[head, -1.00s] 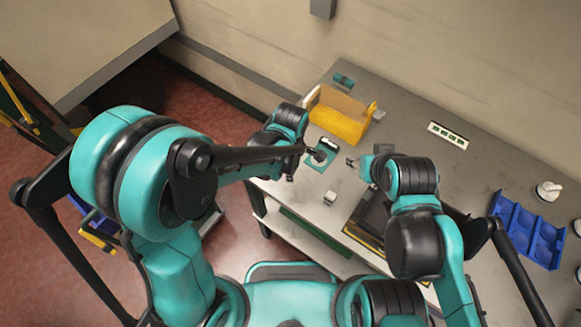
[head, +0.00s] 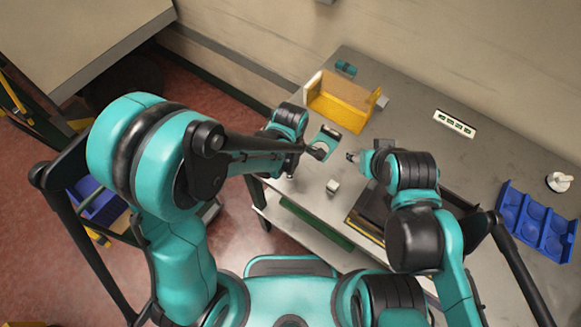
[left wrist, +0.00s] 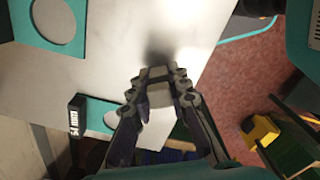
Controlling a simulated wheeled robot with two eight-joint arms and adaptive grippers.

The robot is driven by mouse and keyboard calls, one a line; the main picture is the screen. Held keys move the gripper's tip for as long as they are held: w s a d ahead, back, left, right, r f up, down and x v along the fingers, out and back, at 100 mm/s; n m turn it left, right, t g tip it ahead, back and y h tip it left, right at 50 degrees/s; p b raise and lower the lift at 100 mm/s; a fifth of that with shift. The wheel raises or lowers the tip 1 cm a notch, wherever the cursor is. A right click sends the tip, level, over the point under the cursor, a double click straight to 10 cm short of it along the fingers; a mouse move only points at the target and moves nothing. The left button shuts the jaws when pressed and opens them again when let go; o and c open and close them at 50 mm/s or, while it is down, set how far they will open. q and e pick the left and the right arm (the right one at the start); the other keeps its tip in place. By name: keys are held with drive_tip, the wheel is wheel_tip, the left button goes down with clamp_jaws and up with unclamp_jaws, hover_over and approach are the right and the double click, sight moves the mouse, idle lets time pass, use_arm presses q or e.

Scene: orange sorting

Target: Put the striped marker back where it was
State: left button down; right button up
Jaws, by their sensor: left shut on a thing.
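I cannot make out a striped marker in either view. My left gripper (head: 318,152) is beside the teal plate (head: 327,137) on the grey table. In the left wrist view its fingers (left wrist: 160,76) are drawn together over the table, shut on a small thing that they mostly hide. A teal plate with a round cutout (left wrist: 62,20) and another teal piece beside a black "51 mm" label (left wrist: 75,116) show there too. My right gripper (head: 351,157) is to the right of the plate, and its jaws are too small to judge.
A small pale cube (head: 333,186) lies near the table's front edge. A yellow bin (head: 338,112) stands behind the plate. A white strip with green squares (head: 455,123), a blue tray (head: 537,226) and a white knob-like thing (head: 559,181) are to the right.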

use_arm(q)
drive_tip(key=shift+f+b, duration=0.6)
idle(0.8)
drive_tip(key=c, duration=1.4)
unclamp_jaws()
drive_tip(key=shift+o, duration=0.5)
drive_tip(key=o, duration=0.3)
drive_tip(key=shift+r, duration=0.1)
drive_tip(key=shift+r+p, duration=3)
drive_tip(key=shift+r, duration=1)
